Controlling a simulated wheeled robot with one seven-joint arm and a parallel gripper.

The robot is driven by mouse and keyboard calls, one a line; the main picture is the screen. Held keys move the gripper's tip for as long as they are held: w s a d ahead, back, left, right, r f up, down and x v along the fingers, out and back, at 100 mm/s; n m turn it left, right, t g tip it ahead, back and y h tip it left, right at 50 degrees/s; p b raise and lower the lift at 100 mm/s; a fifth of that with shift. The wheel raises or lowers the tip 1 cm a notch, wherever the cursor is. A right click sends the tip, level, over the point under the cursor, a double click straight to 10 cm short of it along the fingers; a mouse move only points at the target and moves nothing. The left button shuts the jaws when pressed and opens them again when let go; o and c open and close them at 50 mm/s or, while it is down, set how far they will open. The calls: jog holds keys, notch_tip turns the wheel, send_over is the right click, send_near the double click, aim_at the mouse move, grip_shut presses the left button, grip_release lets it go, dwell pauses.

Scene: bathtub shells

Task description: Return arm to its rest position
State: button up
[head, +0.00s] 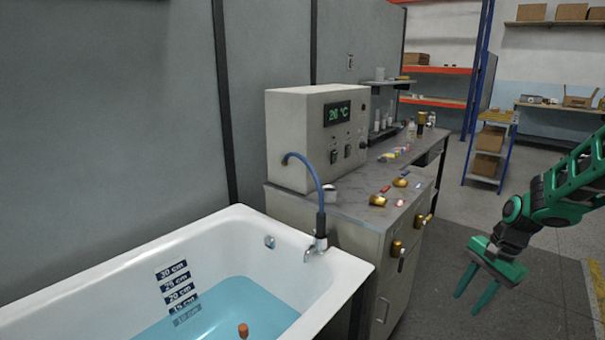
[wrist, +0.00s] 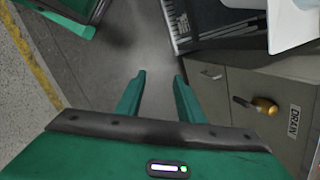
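My gripper (head: 475,287) is green and hangs from my arm at the right of the head view, fingers pointing down over the grey floor. It is clear of the cabinet and the bathtub. In the wrist view its two fingers (wrist: 159,95) stand apart with only floor showing between them, so it is open and empty. My green arm (head: 575,185) comes in from the right edge of the head view.
A white bathtub (head: 345,275) with blue water stands at lower left. Floor (head: 430,290) around my gripper is free.

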jog(key=s+r+n+h, duration=0.1)
jog(key=s+r+n, duration=0.2)
jog(key=s, duration=1.1)
jog(key=s+a+r+n+h, duration=0.1)
jog(key=s+r+n, duration=0.2)
jog(key=s+r, duration=0.5)
jog(key=s, duration=0.6)
jog(key=shift+s+a+r+n+g, duration=0.2)
jog(key=shift+a+r+n+g, duration=0.1)
jog(key=shift+n, duration=0.1)
